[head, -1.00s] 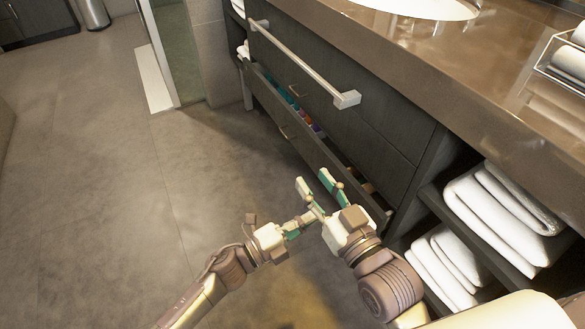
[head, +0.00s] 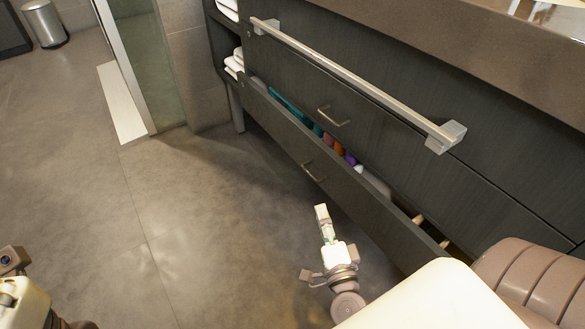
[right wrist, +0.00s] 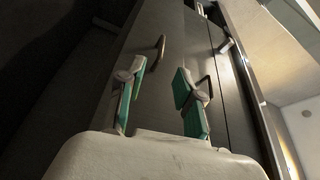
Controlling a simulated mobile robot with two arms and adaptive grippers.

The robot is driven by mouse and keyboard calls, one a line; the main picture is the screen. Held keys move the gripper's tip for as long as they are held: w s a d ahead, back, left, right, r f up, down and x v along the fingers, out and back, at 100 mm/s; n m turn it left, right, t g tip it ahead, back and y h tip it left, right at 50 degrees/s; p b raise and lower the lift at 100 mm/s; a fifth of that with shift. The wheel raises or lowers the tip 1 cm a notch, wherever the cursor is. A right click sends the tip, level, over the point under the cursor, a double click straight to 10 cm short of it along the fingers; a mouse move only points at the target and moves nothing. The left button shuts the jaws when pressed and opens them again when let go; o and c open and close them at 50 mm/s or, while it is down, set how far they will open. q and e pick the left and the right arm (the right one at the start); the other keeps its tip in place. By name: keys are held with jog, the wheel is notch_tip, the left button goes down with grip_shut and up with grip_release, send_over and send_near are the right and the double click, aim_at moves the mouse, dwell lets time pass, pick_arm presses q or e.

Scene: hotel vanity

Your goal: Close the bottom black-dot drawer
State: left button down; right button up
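The bottom drawer (head: 285,133) of the dark vanity stands partly open in the head view, its front forward of the drawer above. Its small metal handle (head: 312,171) is near the middle of the front. I cannot make out a black dot. My right gripper (head: 322,212) is in front of the drawer, below and right of the handle, apart from it. In the right wrist view its two green-padded fingers (right wrist: 160,100) are spread with nothing between them; the drawer handle (right wrist: 158,53) shows beyond them. Only my left wrist shows at the lower left; its fingers are out of frame.
Several coloured items (head: 335,146) lie inside the drawer. The closed upper drawer has its own handle (head: 333,117). A long metal bar (head: 350,82) juts out above. Folded towels (head: 235,62) sit on shelves at the left. The floor (head: 190,215) before the vanity is clear.

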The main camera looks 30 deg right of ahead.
aim_at(310, 174)
jog(key=b+x, duration=0.1)
jog(key=x, duration=1.2)
jog(key=shift+w+r, duration=0.2)
grip_shut()
jog(key=shift+d, duration=0.1)
